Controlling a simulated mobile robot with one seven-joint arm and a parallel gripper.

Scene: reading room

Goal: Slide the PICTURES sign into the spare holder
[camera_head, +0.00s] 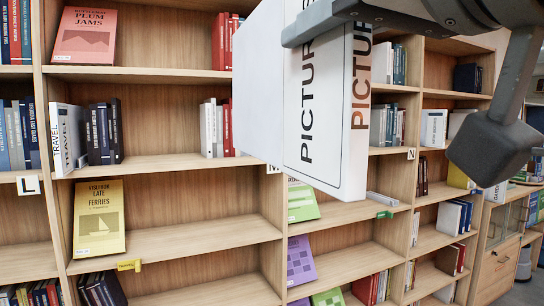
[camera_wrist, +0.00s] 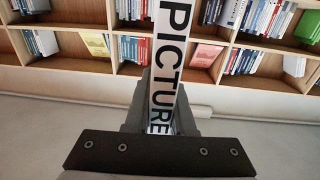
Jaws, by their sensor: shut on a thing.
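The PICTURES sign (camera_head: 326,120) is a tall white box-like block with black letters on one face and brown letters on the adjoining one. My gripper (camera_head: 335,20) is shut on its upper end and holds it in the air before the shelves, letters running vertically. In the wrist view the sign (camera_wrist: 175,55) stands out between the two fingers (camera_wrist: 162,118). A low light-grey piece (camera_head: 382,198) lies on a shelf right of the sign; it may be the spare holder, but I cannot tell for sure. The sign hides part of the bookcase behind it.
A white TRAVEL sign (camera_head: 65,138) stands on a left shelf beside dark books. A yellow book (camera_head: 98,218), a red book (camera_head: 85,35) and a green book (camera_head: 301,200) face outward. A yellow tag (camera_head: 129,265) sits on a shelf edge. Several shelf stretches are bare.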

